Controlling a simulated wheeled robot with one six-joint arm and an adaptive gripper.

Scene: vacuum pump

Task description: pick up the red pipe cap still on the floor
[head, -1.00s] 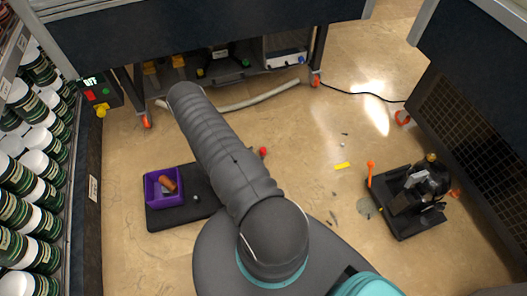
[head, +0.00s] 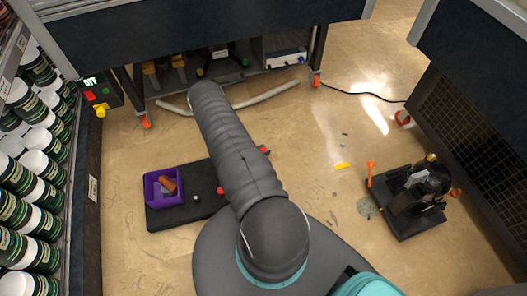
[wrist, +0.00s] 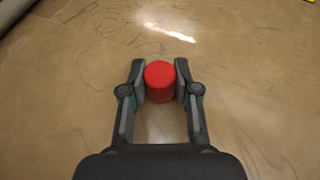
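A red pipe cap (wrist: 160,84) stands between the fingers of my gripper (wrist: 160,78) in the wrist view. A finger pad lies against each side of it, with no clear gap, and the gripper looks shut on it. I cannot tell whether the cap still touches the floor. In the head view a red cap (head: 265,149) shows at the right edge of my arm, partly hidden. Another small red thing (head: 221,190) shows at the arm's left edge by the black mat. My gripper is mostly hidden under my arm there.
A purple bin (head: 150,188) with a brown piece in it stands on the black mat (head: 160,218). A black pump unit (head: 410,215) stands at right. A pale hose (head: 270,94) lies under the bench. A yellow piece (head: 342,165) lies on open floor.

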